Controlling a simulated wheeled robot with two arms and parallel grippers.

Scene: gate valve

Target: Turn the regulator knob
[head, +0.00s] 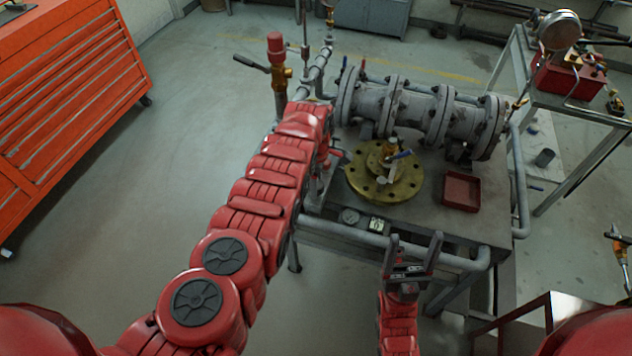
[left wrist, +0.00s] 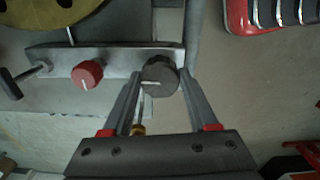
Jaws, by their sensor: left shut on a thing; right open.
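In the left wrist view a dark round knob (left wrist: 160,76) with a white pointer line sits on a grey metal bar (left wrist: 118,62). My left gripper (left wrist: 161,80) has one finger on each side of this knob and is shut on it. A red knob (left wrist: 87,73) with a white line sits on the same bar to the left, apart from the fingers. In the head view my left arm mostly hides the left gripper and both knobs. My right gripper (head: 412,254) is open and empty, fingers up, in front of the bench's front pipe.
The bench (head: 490,215) carries a large grey flanged pipe (head: 410,108), a brass flange (head: 405,188) and a dark red tray (head: 461,191). A grey pipe rail (head: 340,232) runs along its front. An orange tool cabinet (head: 65,90) stands left; floor between is clear.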

